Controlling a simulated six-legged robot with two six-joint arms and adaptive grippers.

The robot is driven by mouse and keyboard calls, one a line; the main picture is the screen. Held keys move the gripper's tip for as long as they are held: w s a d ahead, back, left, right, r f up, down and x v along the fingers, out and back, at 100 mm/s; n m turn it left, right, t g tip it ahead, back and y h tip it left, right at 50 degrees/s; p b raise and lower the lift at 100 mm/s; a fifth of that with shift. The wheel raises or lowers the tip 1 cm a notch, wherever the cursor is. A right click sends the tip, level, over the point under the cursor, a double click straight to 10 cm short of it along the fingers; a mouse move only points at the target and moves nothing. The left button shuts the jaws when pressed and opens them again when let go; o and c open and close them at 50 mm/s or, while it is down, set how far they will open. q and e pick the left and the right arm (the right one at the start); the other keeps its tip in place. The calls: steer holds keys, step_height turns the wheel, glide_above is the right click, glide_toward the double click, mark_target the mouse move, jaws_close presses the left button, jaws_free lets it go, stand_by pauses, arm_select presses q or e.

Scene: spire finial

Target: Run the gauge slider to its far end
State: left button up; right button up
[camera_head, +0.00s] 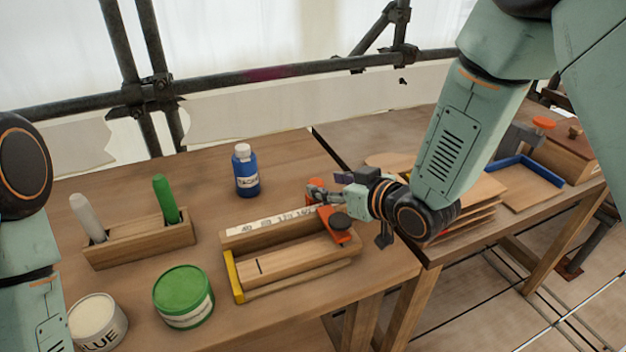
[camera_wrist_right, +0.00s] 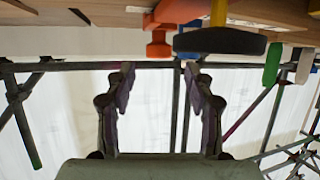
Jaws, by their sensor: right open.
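The wooden gauge (camera_head: 290,258) lies on the table in the head view, with a printed scale along its back and a yellow end piece (camera_head: 234,276) at its left. The orange slider (camera_head: 337,236) with its dark round knob (camera_head: 341,220) sits at the gauge's right end. My right gripper (camera_head: 317,194) is just behind the slider, and its jaws are hard to make out there. In the right wrist view the gripper (camera_wrist_right: 160,82) is open and empty, and the dark knob (camera_wrist_right: 222,42) shows beyond the fingers, to the right. My left gripper is out of view.
A blue bottle (camera_head: 246,172) stands behind the gauge. A green-lidded tin (camera_head: 183,293), a white tin (camera_head: 97,321) and a wooden holder (camera_head: 140,240) with green and white sticks stand left. Stacked boards (camera_head: 478,205) and a blue-edged tray (camera_head: 527,180) are right.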

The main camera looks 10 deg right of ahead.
mark_target(316, 182)
steer(key=x, duration=0.4)
steer(key=shift+w+d+f, duration=0.1)
steer(key=shift+w+f, duration=0.2)
steer(key=shift+f, duration=0.1)
steer(key=shift+w, duration=0.2)
steer(key=shift+a, duration=0.35)
steer(key=shift+w+d+f, duration=0.1)
steer(key=shift+w, duration=0.15)
steer(key=shift+c, duration=1)
steer(key=shift+s, duration=0.2)
steer(key=c, duration=0.5)
jaws_close()
